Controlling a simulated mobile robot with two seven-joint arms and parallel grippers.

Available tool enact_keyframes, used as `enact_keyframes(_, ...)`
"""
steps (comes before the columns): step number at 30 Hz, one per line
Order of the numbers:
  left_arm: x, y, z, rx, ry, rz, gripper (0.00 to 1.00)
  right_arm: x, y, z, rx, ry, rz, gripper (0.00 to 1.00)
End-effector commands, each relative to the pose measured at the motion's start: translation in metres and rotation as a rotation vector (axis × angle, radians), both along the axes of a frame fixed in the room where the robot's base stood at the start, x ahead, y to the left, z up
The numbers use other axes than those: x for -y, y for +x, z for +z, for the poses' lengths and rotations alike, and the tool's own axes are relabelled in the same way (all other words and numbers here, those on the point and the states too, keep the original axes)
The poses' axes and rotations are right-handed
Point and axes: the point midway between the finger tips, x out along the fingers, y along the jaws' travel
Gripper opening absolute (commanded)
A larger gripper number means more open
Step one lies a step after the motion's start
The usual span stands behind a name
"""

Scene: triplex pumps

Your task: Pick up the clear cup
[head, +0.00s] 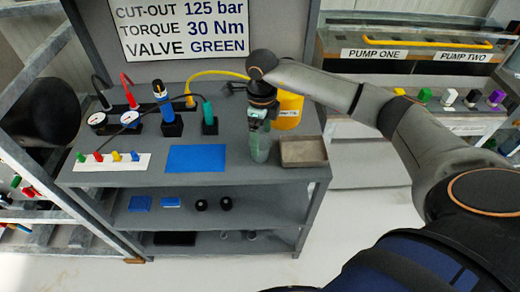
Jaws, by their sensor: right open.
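The clear cup (261,151) looks pale green and see-through. It stands upright on the grey bench top (228,172), between the blue mat and the metal tray. My right gripper (258,121) points down over the cup, with its fingers at the cup's upper part. The gripper is open. I cannot tell whether the fingers touch the cup, and they hide its rim. My left gripper is not in view.
A yellow container (288,112) stands close behind the right gripper. A metal tray (304,153) is right of the cup, and a blue mat (196,158) is left. Gauges, tools and colored pegs fill the bench's left side. A sign (181,30) hangs behind.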

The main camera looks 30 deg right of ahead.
Motion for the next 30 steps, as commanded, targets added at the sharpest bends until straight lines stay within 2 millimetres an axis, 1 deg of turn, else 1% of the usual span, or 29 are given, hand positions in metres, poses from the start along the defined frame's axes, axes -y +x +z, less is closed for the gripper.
enact_keyframes(6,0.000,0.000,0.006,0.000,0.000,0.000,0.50,-0.002,0.004,-0.033,-0.005,0.002,0.000,1.00)
enact_keyframes(9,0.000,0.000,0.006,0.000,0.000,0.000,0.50,-0.001,0.004,-0.043,-0.002,0.001,0.001,1.00)
enact_keyframes(12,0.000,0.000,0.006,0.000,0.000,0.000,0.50,-0.002,0.005,-0.047,0.000,0.002,0.001,1.00)
enact_keyframes(18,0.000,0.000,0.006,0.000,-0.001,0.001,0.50,-0.002,0.005,-0.047,0.001,0.002,0.001,0.99)
enact_keyframes(30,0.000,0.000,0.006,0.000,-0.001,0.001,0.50,-0.001,0.005,-0.047,0.001,0.002,0.001,0.54)
